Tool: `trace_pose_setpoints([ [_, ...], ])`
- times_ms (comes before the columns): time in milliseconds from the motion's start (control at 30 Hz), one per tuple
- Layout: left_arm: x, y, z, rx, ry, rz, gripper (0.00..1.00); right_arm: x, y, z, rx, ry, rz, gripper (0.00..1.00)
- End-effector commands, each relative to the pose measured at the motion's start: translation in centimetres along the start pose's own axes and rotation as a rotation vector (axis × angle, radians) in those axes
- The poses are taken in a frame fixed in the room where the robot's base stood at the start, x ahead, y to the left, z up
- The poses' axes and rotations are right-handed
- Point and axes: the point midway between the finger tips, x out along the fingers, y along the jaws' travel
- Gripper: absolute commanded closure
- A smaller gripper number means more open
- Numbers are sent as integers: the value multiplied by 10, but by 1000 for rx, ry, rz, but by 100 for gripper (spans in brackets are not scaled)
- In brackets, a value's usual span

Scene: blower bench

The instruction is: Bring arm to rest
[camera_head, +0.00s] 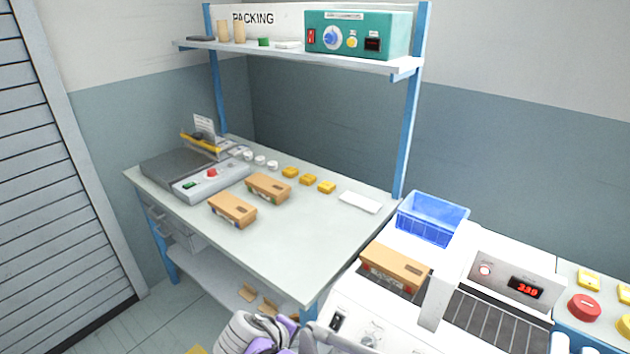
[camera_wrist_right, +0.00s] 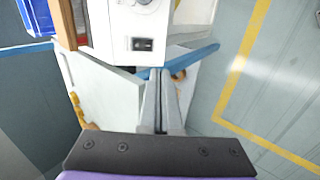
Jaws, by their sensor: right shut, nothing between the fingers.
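My right gripper (camera_wrist_right: 160,80) shows in the right wrist view with its two grey fingers together and nothing between them. It is in front of the white machine's front panel, which carries a black switch (camera_wrist_right: 143,44). In the head view, a purple and grey part of my arm (camera_head: 262,335) shows at the bottom edge, by the near corner of the packing table and left of the white machine. The fingertips are hard to make out there. My left gripper is in neither view.
The packing table (camera_head: 290,240) carries two brown boxes (camera_head: 232,209), yellow pieces and a grey scale (camera_head: 210,180). The white machine (camera_head: 375,325) stands at right with a box (camera_head: 395,262), a blue bin (camera_head: 432,218) and a roller bed. Open floor (camera_wrist_right: 280,90) lies right of my gripper.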

Motion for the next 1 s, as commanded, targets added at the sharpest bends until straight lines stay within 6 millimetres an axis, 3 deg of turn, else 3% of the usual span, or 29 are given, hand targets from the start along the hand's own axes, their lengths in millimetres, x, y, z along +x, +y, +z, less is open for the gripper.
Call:
trace_pose_setpoints([
  [167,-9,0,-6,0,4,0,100,2,23,45,99,-12,-69,100],
  [300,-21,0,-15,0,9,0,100,-1,42,116,283,-11,-176,100],
  [500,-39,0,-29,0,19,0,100,-15,44,204,603,23,-301,100],
  [600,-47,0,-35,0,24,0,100,-23,39,235,758,50,-340,100],
  [800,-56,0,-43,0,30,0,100,-31,28,265,966,99,-374,100],
  [1000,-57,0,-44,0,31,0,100,-31,24,271,1019,113,-381,100],
])
